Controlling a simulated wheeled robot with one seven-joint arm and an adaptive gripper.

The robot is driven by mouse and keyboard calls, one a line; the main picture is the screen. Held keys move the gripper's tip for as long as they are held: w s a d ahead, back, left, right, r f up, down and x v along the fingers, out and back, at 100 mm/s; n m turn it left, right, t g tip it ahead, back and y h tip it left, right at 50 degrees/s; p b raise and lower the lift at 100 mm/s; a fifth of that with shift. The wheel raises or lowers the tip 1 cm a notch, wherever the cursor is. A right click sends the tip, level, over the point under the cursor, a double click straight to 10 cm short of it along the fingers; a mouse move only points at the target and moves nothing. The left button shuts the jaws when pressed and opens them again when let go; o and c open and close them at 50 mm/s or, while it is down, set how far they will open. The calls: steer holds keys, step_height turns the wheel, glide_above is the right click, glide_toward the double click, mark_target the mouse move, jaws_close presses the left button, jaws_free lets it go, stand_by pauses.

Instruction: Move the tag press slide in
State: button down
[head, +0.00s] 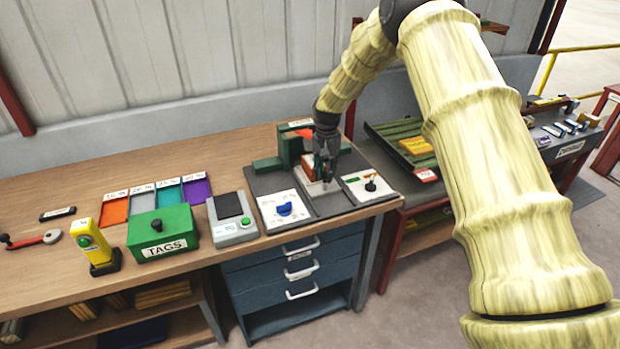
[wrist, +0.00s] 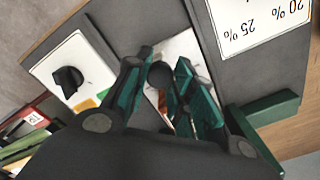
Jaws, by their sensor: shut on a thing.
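The tag press (head: 289,150) is a green frame on a dark base plate at the right of the bench. Its slide (head: 313,187) shows as a pale plate low in front of the frame, largely covered by my gripper. My gripper (head: 324,178) points down over it. In the wrist view my gripper (wrist: 163,88) has its teal-padded fingers closed around a dark round knob (wrist: 160,74). The slide's pale surface (wrist: 185,47) shows beyond the knob. The fingers hide the rest of the slide, so its exact position in the press is hard to tell.
A dial panel with a blue knob (head: 284,209) lies left of the slide, and a black-knob panel (head: 368,186) lies right. Left along the bench are a grey scale (head: 232,219), a green TAGS box (head: 163,233) and coloured trays (head: 141,199). A rack (head: 398,139) stands right.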

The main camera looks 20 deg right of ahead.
steer(key=shift+w+r, duration=0.2)
steer(key=shift+w, duration=0.05)
steer(key=c, duration=1.5)
jaws_free()
steer(key=shift+c, duration=0.2)
steer(key=o, duration=0.4)
steer(key=shift+w+a+f, duration=0.1)
steer(key=shift+r, duration=0.25)
step_height(320, 180, up, 12)
steer(key=shift+f, duration=0.25)
steer(key=shift+f, duration=0.1)
